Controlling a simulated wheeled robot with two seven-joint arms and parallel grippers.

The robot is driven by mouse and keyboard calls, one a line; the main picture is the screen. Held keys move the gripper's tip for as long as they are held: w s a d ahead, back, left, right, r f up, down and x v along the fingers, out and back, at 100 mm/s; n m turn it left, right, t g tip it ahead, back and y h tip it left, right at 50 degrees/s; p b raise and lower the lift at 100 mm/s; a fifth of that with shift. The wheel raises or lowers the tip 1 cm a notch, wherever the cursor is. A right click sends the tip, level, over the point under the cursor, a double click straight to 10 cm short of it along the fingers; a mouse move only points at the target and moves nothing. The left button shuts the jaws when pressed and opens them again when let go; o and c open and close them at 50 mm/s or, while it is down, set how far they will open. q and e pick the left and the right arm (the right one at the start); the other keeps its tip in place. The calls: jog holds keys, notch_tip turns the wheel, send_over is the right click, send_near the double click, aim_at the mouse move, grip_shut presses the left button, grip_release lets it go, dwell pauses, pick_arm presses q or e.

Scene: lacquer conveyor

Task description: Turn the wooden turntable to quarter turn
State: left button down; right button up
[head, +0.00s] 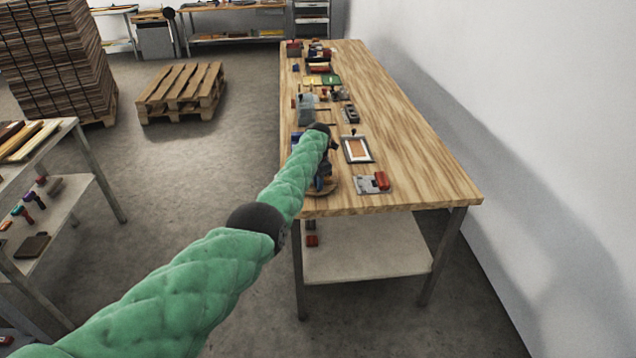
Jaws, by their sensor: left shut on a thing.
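The wooden turntable (333,189) shows as a small round wooden edge near the front left corner of the long workbench. My left arm, in a green padded sleeve, reaches over to it from the lower left. My left gripper (322,182) is dark, points down at the turntable and is shut on it. The wrist and gripper hide most of the turntable, so the exact grip and its turned angle cannot be seen. My right gripper is not in view.
On the workbench (410,150), a grey and red device (372,183) and a framed panel (357,149) lie right of the turntable. Several tools line the bench's left side farther back. The bench's right side is clear. A pallet (181,90) lies on the floor.

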pick_arm(q)
jog(key=shift+w+r, duration=0.25)
jog(key=shift+r, duration=0.2)
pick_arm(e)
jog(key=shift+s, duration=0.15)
pick_arm(q)
jog(key=c, duration=1.6)
grip_release()
jog(key=shift+c, duration=0.2)
jog(key=shift+o, duration=0.2)
jog(key=shift+s+f, duration=0.1)
jog(key=shift+f, duration=0.05)
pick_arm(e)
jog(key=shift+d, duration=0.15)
